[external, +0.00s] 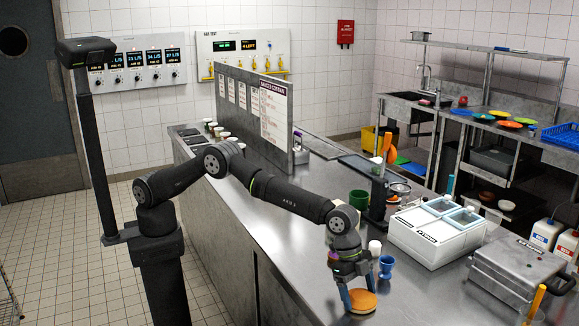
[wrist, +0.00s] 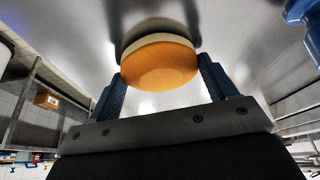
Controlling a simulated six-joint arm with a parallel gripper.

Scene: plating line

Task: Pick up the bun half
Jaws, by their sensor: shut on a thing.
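The bun half (external: 361,301) is round and orange-brown, near the front edge of the steel counter. In the wrist view the bun half (wrist: 158,62) shows its browned side and a paler rim, between two blue fingers. My gripper (external: 359,297) points down at the counter with its fingers on either side of the bun. In the wrist view my gripper (wrist: 162,85) is shut on the bun half. I cannot tell whether the bun is touching the counter or slightly above it.
A blue egg cup (external: 386,267) stands close behind the bun, with a green mug (external: 359,199) farther back. A white two-lidded box (external: 436,232) and a grey press-like appliance (external: 520,268) stand to the right. The counter (external: 415,305) right of the bun is clear.

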